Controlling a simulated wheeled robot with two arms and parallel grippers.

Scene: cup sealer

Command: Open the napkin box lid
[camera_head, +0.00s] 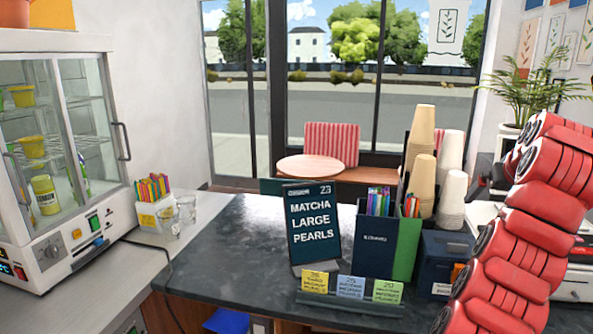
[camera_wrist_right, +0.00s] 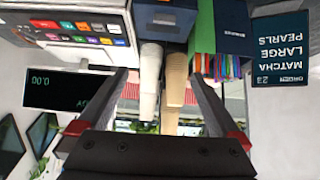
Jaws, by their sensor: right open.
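A dark navy box (camera_head: 446,262), which I take to be the napkin box, stands on the dark counter right of the green and navy holder. Its top looks closed, with a small handle-like bar on it, and my right arm partly covers its right side. In the upside-down right wrist view the box (camera_wrist_right: 165,22) shows at the top centre. My right gripper (camera_wrist_right: 159,76) is open and empty, its fingers apart from the box. Its fingertips are not visible in the head view, where only my red arm shows. My left gripper is not in view.
Stacked paper cups (camera_head: 423,155) stand behind the box. A matcha sign (camera_head: 313,222) and small price cards (camera_head: 350,287) stand left of it. A glass-door cabinet (camera_head: 70,150) is at far left. The dark counter (camera_head: 225,255) is clear left of the sign.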

